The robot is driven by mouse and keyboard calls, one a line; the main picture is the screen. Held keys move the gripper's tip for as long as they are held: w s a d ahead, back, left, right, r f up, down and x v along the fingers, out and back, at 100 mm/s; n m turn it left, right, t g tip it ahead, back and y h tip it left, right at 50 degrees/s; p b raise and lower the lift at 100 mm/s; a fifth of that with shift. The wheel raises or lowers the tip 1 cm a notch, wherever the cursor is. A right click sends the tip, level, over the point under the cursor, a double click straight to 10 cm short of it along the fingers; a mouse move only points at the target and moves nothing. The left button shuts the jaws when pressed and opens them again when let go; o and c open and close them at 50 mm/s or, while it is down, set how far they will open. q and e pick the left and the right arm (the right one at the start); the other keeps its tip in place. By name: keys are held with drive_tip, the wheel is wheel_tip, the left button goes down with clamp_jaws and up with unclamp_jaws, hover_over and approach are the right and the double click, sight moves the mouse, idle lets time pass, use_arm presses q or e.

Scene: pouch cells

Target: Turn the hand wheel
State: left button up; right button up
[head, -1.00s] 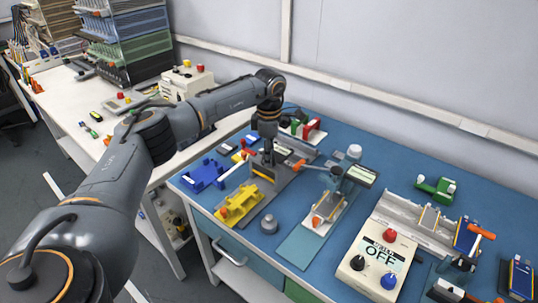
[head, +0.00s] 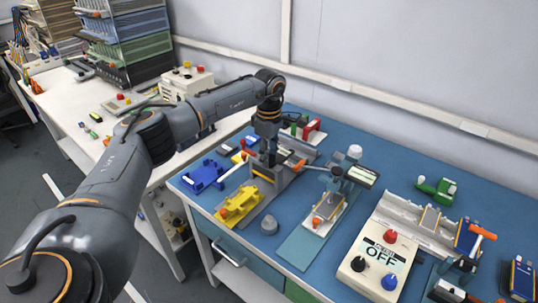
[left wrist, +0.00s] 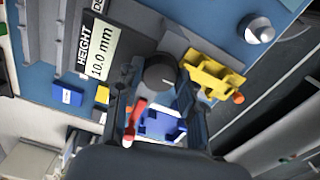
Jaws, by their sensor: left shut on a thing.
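The hand wheel (left wrist: 160,71) shows in the left wrist view as a dark round knob by a grey fixture with a label reading "HEIGHT 10.0 mm" (left wrist: 98,52). My left gripper (left wrist: 158,82) is shut on the wheel, with one finger on each side of it. In the head view my left gripper (head: 268,157) points down at the grey fixture on the blue bench mat and hides most of the wheel. My right gripper is not in view.
A red-tipped lever (left wrist: 135,121) lies close to the fingers. A yellow fixture (head: 238,206) and a blue one (head: 204,176) stand in front and to the left. A press (head: 334,186) stands to the right, then a control box (head: 376,262) reading "OFF".

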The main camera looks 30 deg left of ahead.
use_arm(q)
drive_tip(key=o, duration=1.2)
drive_tip(key=shift+r, duration=0.15)
wheel_tip(320, 180, up, 12)
drive_tip(key=shift+f, duration=0.1)
drive_tip(key=shift+f, duration=0.1)
